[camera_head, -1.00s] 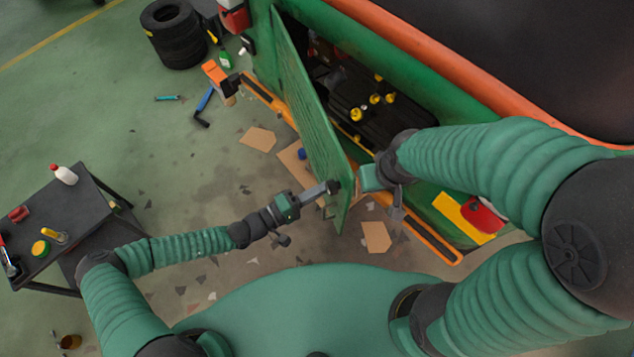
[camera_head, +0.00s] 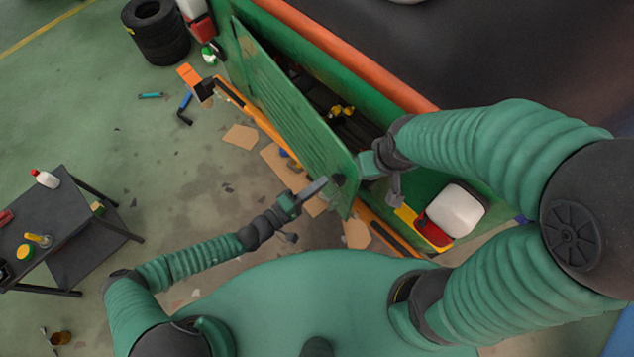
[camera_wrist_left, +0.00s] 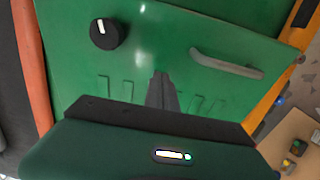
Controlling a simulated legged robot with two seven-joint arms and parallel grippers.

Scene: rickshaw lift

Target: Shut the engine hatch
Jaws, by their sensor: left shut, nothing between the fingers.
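The engine hatch (camera_head: 292,112) is a green ribbed panel hinged at its far end, standing partly open from the green vehicle body. Its outer face fills the left wrist view (camera_wrist_left: 150,55), with a dark round knob (camera_wrist_left: 108,34) and a grey bar handle (camera_wrist_left: 228,64). My left gripper (camera_head: 322,184) is shut and empty, its tips close to the hatch's near end on the outer side; whether they touch is unclear. It also shows in the left wrist view (camera_wrist_left: 162,80). My right gripper (camera_head: 372,165) is by the hatch's near edge on the opening side; its fingers are largely hidden.
The open bay holds dark engine parts with yellow caps (camera_head: 342,111). A dark table (camera_head: 55,225) stands at left. Tyres (camera_head: 157,32), tools and cardboard (camera_head: 240,135) lie on the floor.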

